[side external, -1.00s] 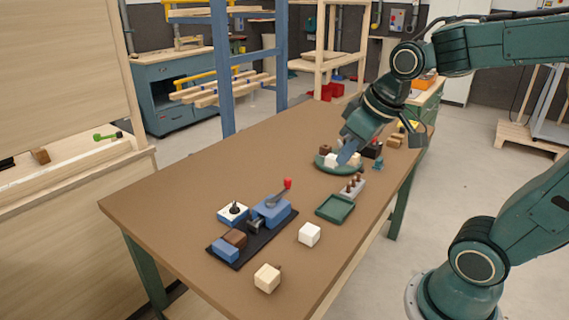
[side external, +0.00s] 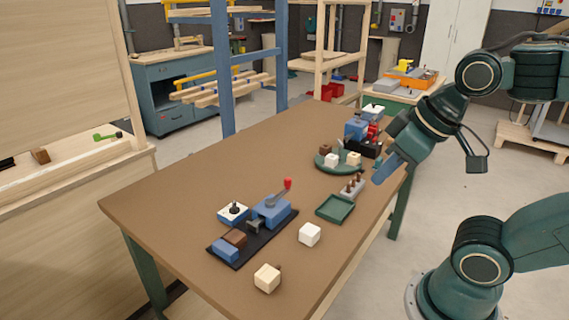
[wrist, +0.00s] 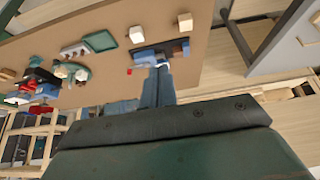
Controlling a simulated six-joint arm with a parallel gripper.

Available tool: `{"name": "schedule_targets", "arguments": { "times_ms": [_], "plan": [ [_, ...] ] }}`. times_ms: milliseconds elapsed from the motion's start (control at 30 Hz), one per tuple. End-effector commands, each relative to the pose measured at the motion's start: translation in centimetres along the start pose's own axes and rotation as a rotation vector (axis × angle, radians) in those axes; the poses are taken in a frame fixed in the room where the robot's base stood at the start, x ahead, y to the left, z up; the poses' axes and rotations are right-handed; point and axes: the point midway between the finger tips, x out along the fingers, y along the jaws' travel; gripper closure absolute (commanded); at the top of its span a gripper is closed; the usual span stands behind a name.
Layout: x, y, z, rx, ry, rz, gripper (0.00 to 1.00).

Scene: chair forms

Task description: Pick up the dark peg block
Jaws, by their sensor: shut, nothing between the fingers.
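A grey block with several upright brown pegs (side external: 352,188) stands near the table's right edge, beside the green tray; it also shows in the wrist view (wrist: 74,50). I cannot tell for sure whether this is the dark peg block. My gripper (side external: 379,181) is shut and empty, raised near the table's right edge, just right of the pegged block in the side view. Its fingers also show in the wrist view (wrist: 158,70), apart from any object.
A green tray (side external: 335,208) and a round green dish (side external: 325,167) holding small cubes are close by. A fixture with a red-tipped lever (side external: 287,184) stands at left. A white cube (side external: 309,234) and a pale wooden cube (side external: 267,278) stand in front.

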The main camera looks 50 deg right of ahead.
Motion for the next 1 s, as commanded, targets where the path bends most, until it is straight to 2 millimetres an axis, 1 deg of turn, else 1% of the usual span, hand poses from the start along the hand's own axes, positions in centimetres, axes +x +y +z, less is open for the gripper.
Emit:
{"name": "schedule_targets", "arguments": {
  "times_ms": [367,400,467,500,567,600,667,700,1000],
  "plan": [
    [0.0,0.01,-0.03,0.0,0.0,0.0,1.0],
    [0.0,0.01,-0.03,0.0,0.0,0.0,0.92],
    [0.0,0.01,-0.03,0.0,0.0,0.0,0.8],
    [0.0,0.01,-0.03,0.0,0.0,0.0,0.72],
    [0.0,0.01,-0.04,0.0,0.0,0.0,0.61],
    [0.0,0.01,-0.04,0.0,0.0,0.0,0.53],
    [0.0,0.01,-0.04,0.0,0.0,0.0,0.41],
    [0.0,0.01,-0.04,0.0,0.0,0.0,0.34],
    [0.0,0.0,-0.07,-0.002,0.0,0.0,0.34]
  ]
}}
